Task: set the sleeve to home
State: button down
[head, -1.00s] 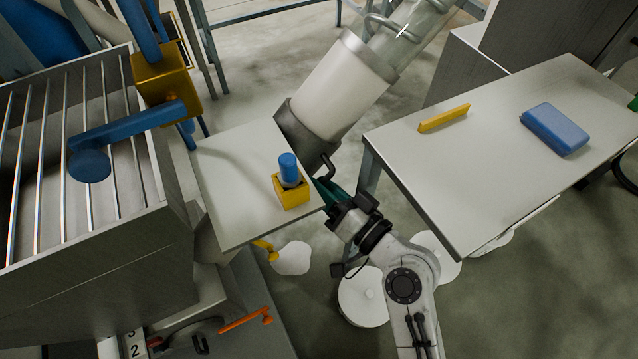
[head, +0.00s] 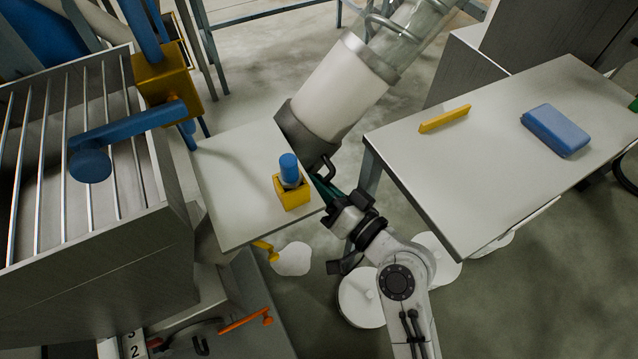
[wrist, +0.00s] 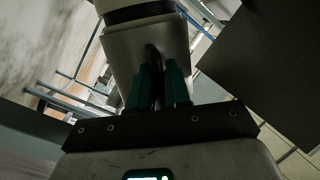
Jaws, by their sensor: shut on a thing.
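The sleeve is a dark grey collar (head: 314,130) around the lower end of a slanted white tube (head: 343,88). A black bent handle (head: 326,166) sticks out from its lower side. My gripper (head: 322,184) is at this handle, its green fingers partly hidden by the wrist in the head view. In the wrist view the green fingers (wrist: 158,88) are closed around the dark handle (wrist: 152,56), with the grey sleeve (wrist: 150,40) just beyond. No home mark on the sleeve can be made out.
A small white table (head: 240,190) left of my gripper carries a yellow box (head: 292,196) with a blue cylinder (head: 289,168). A larger table (head: 480,160) at right holds a yellow bar (head: 445,118) and a blue block (head: 556,129). A slatted grey hopper (head: 95,255) fills the left.

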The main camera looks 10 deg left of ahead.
jog(key=s+a+f+b, duration=0.3)
jog(key=s+a+f, duration=0.1)
jog(key=a+f, duration=0.2)
jog(key=shift+f+b, duration=0.35)
jog(key=shift+f, duration=0.3)
jog(key=c, duration=1.2)
grip_release()
jog(key=shift+d, duration=0.1)
jog(key=v, duration=1)
jog(key=shift+s+d, duration=0.25)
jog(key=shift+s, duration=0.05)
